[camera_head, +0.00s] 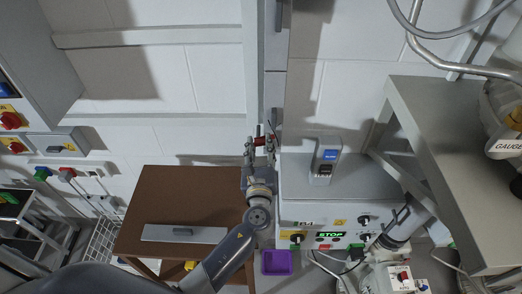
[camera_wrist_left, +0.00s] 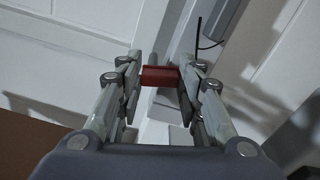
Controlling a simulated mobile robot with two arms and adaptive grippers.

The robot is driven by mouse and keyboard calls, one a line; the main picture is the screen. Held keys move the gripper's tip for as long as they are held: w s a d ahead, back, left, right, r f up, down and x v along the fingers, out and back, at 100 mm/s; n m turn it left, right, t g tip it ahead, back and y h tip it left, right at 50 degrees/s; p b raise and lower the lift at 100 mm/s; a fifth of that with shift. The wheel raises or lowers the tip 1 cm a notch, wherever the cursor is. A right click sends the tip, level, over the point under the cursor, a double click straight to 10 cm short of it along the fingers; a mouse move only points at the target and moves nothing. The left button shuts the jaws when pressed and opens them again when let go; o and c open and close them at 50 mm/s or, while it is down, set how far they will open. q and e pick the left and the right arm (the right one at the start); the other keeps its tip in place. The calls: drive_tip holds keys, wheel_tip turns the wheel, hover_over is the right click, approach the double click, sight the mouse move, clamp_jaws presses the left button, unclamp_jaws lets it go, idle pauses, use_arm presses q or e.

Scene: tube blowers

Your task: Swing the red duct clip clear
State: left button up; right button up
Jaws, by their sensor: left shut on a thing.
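The red duct clip (camera_wrist_left: 160,76) is a small red block between the fingers of my left gripper (camera_wrist_left: 163,80) in the left wrist view. The fingers press on its left and right ends. In the head view the left gripper (camera_head: 259,146) points up at the pale vertical duct, with a bit of the red clip (camera_head: 259,141) between its fingertips. The clip lies against the pale duct (camera_head: 257,70). Whether it is still joined to the duct is hidden. My right gripper is not clearly in view.
A brown table (camera_head: 165,210) stands at the left, below the arm. A control box (camera_head: 325,217) with a STOP sign and a blue-screened device (camera_head: 326,160) are right of the gripper. A grey shelf (camera_head: 450,130) is further right. A purple bin (camera_head: 276,262) sits below.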

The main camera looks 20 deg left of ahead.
use_arm(q)
drive_tip(key=n+b, duration=0.1)
drive_tip(key=n, duration=0.1)
drive_tip(key=n+b, duration=0.2)
drive_tip(key=shift+a+n, duration=0.2)
drive_tip(key=shift+n, duration=0.1)
drive_tip(key=n+b, duration=0.2)
drive_tip(key=n, duration=0.1)
drive_tip(key=n+b, duration=0.1)
drive_tip(key=shift+s+a+n, duration=0.1)
drive_tip(key=shift+a+n, duration=0.15)
drive_tip(key=shift+n, duration=0.05)
drive_tip(key=n+b, duration=0.3)
drive_tip(key=n, duration=0.2)
drive_tip(key=shift+a+b, duration=0.2)
drive_tip(key=shift+b, duration=0.15)
drive_tip(key=shift+s+n, duration=0.1)
drive_tip(key=shift+n, duration=0.3)
drive_tip(key=o, duration=1.1)
drive_tip(key=shift+c, duration=0.2)
drive_tip(key=shift+r, duration=0.1)
